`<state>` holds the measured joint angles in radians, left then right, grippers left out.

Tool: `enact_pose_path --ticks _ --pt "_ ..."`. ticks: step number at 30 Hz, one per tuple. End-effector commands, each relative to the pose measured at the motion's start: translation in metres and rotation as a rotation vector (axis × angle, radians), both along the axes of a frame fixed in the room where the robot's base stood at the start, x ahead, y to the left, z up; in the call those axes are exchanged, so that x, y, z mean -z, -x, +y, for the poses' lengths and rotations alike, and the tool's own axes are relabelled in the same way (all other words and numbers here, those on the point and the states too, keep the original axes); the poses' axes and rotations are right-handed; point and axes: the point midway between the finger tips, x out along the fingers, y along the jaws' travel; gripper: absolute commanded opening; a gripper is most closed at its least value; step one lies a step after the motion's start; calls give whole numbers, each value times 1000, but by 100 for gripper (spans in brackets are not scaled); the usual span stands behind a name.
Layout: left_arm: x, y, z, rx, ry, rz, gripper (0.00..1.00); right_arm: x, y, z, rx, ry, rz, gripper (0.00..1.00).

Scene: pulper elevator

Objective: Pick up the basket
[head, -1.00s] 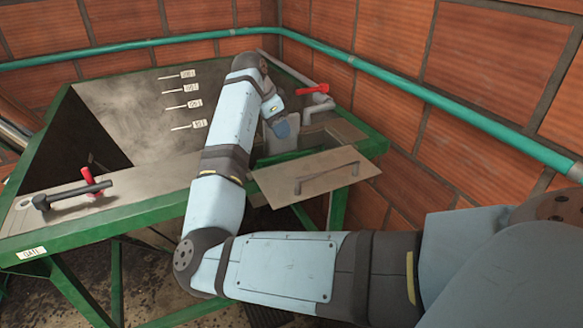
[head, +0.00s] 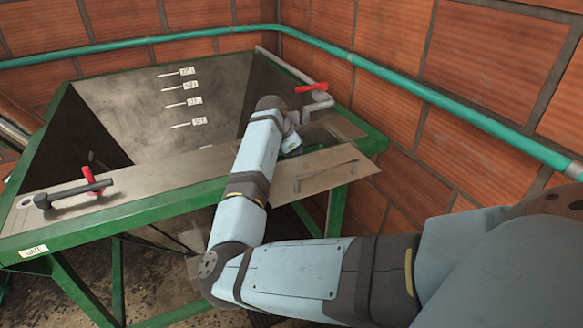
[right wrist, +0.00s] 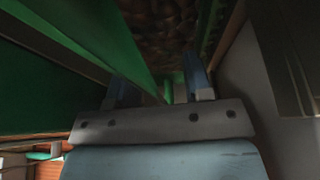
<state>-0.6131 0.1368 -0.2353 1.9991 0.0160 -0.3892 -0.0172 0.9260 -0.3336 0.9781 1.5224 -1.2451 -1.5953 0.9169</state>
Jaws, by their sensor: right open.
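I cannot make out a basket for certain in either view. My right arm reaches over the front edge of the green-framed hopper (head: 150,208) in the head view. Its hand is mostly hidden behind the wrist, near the opening by the flat panel. In the right wrist view my right gripper (right wrist: 160,90) is open, its two blue fingers apart with nothing seen held between them. A green beam (right wrist: 110,55) runs close beside the left finger. A dark brown, lumpy surface (right wrist: 165,18) lies beyond the fingers; I cannot tell what it is. My left gripper is out of view.
A flat panel with a bar handle (head: 322,178) juts out right of my forearm. A red-handled valve (head: 312,88) stands behind it. A black and red lever (head: 92,183) sits at the hopper's left. Brick walls and a teal pipe (head: 430,98) close off the back and right.

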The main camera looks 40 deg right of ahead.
Motion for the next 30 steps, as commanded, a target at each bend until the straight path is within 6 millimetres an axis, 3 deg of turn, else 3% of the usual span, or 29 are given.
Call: enact_pose_path --ticks 4,10,11,23,30 --pt "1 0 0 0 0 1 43 0 0 0 0 0 -1 46" --pt "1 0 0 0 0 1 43 -1 0 0 0 0 0 3" --pt "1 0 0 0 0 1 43 -1 0 0 0 0 0 0" --pt "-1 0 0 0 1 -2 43 -4 0 0 1 1 -1 0" --pt "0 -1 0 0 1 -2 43 -28 -1 0 1 2 -3 0"
